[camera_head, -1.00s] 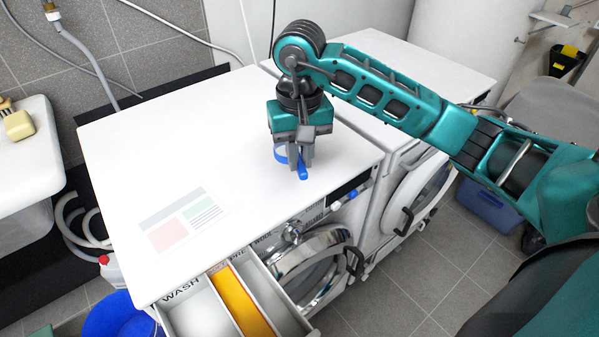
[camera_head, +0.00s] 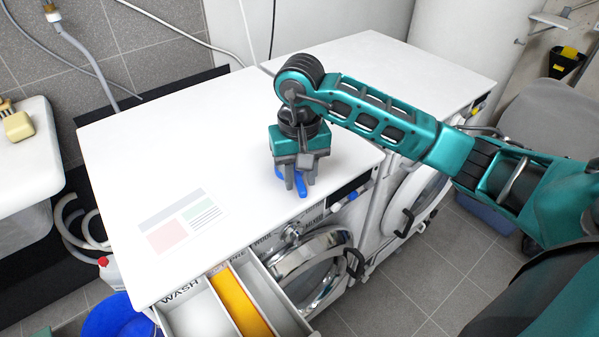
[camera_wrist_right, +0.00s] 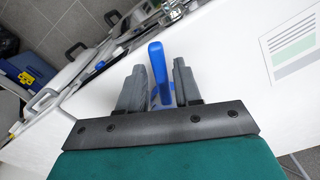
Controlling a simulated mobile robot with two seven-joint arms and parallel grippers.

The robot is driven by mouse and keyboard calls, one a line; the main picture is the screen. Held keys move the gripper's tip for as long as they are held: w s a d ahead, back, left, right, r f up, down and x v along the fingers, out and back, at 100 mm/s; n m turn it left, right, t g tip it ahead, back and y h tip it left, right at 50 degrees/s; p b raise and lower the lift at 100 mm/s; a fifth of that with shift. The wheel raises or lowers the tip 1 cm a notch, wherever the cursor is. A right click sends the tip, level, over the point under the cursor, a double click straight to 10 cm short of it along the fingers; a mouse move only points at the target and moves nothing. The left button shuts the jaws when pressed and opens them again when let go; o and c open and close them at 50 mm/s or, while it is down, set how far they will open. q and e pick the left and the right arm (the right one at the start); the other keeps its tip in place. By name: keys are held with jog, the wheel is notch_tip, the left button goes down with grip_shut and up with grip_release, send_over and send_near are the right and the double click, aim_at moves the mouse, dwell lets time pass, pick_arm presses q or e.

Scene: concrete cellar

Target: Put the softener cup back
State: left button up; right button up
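The blue softener cup (camera_head: 300,186) is on the white washer top near its front edge, mostly hidden by my right gripper (camera_head: 299,188). Its upright blue handle (camera_wrist_right: 158,68) shows in the right wrist view between the two fingers, with small gaps on either side. My right gripper (camera_wrist_right: 160,82) is open and points down around the handle. The detergent drawer (camera_head: 188,312) is pulled out at the washer's front, with an orange compartment (camera_head: 240,304) between pale ones. My left gripper is not in view.
A second white machine (camera_head: 400,65) stands to the right. A blue bucket (camera_head: 118,318) and a bottle with a red cap (camera_head: 110,270) stand at the lower left.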

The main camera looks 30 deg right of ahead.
jog(key=shift+o, duration=0.5)
jog(key=shift+r, duration=0.1)
jog(key=shift+r+p, duration=0.2)
jog(key=shift+p, duration=0.15)
notch_tip(320, 180, up, 12)
jog(key=shift+f, duration=0.15)
jog(key=shift+s, duration=0.1)
